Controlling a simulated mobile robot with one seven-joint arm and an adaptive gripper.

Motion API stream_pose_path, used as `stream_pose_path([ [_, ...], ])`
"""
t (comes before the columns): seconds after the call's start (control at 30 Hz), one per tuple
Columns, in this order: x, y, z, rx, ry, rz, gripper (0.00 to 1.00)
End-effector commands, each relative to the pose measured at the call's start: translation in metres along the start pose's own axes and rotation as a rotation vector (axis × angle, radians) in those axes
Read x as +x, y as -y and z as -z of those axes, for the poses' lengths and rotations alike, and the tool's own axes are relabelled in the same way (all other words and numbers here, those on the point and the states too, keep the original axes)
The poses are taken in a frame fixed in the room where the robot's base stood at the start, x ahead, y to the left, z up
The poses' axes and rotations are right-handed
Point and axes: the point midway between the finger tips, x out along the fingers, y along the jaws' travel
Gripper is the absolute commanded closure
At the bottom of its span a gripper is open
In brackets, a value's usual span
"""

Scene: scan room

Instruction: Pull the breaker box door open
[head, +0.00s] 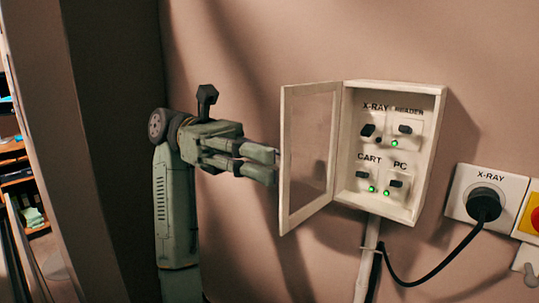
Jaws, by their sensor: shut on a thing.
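The white breaker box (438,150) is fixed to the wall right of centre. Its door (284,200), a white frame with a clear pane, stands swung out to the left, hinged on the box's left side. The inside shows switches labelled X-RAY, READER, CART and PC, with small green lights. My gripper (275,166) is at the door's free left edge, about mid-height, with its fingers pointing right. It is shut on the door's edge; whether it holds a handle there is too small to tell.
An X-RAY socket (459,206) with a black plug (484,205) is on the wall to the right, beside a yellow panel with a red button (537,219). A black cable (440,273) loops below the box. A pale conduit (368,262) runs down from it. Shelves (20,180) stand far left.

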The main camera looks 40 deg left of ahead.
Motion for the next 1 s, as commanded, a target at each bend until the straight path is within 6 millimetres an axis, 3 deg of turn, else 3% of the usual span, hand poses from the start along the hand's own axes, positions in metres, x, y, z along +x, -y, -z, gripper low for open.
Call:
stream_pose_path([
  [0.63, -0.0045, -0.001, 0.0012, 0.001, -0.005, 0.05, 1.0],
  [0.67, -0.0045, -0.001, 0.0012, 0.001, -0.005, 0.05, 0.83],
  [1.0, -0.0045, -0.0017, 0.0005, 0.0, -0.002, 0.049, 0.64],
])
